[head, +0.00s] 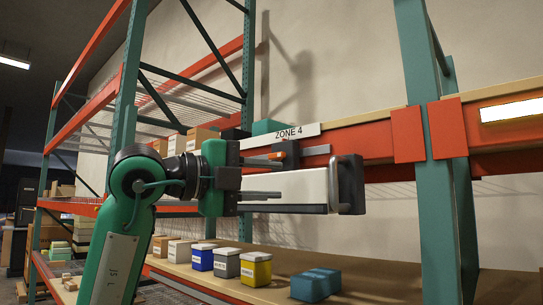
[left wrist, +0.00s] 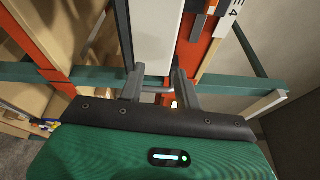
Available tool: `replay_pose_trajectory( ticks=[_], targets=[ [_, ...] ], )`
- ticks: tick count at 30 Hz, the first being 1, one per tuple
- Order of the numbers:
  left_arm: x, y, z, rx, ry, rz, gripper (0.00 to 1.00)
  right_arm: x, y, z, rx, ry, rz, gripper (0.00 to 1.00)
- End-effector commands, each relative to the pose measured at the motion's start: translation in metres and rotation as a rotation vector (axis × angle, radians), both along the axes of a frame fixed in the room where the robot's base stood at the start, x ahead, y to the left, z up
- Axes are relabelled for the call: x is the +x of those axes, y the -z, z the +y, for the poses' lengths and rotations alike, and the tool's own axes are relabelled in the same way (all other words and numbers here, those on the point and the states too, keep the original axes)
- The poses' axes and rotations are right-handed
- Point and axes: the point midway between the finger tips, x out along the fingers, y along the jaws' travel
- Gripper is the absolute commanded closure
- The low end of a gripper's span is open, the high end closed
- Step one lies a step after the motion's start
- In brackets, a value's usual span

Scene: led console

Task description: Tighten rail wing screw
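My left gripper (head: 262,180) reaches in from the left in the head view, its fingers pointing right beside a white box-shaped console (head: 300,188) with dark end caps. In the left wrist view, my left gripper (left wrist: 158,80) has its fingers clearly apart. A thin metal bar spans the gap between them; I cannot tell whether it touches them. The white console (left wrist: 158,35) lies just beyond the fingers. A small orange-and-grey fitting (head: 283,155) sits above the console near the red rail (head: 375,143). I cannot make out a wing screw for certain. My right gripper is out of view.
A teal rack upright (head: 440,190) stands to the right, with a lit panel (head: 512,110) beyond it. A ZONE 4 label (head: 291,133) is on the rail. Below, a wooden shelf (head: 390,288) holds blue, grey and yellow bins (head: 256,271) and teal boxes (head: 315,285).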

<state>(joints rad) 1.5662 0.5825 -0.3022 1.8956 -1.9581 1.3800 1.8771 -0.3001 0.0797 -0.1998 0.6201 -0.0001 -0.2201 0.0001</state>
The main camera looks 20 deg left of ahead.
Motion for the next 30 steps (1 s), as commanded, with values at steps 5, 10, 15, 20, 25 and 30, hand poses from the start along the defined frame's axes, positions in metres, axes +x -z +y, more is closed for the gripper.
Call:
replay_pose_trajectory(
  ticks=[5, 10, 15, 20, 25, 30],
  targets=[
    [-0.024, -0.041, 0.047, -0.036, -0.228, 0.032, 0.66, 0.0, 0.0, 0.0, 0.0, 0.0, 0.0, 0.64],
    [-0.036, -0.057, 0.07, -0.074, -0.332, 0.054, 0.66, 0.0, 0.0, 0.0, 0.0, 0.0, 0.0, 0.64],
    [-0.028, -0.06, 0.069, -0.08, -0.348, 0.061, 0.66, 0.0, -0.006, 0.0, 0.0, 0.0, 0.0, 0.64],
    [-0.001, -0.061, 0.059, -0.079, -0.345, 0.063, 0.66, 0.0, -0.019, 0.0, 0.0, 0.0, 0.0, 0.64],
    [0.034, -0.062, 0.046, -0.078, -0.344, 0.063, 0.66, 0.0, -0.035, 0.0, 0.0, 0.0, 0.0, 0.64],
    [0.065, -0.061, 0.035, -0.079, -0.344, 0.063, 0.66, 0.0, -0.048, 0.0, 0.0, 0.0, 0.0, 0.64]
  ],
)
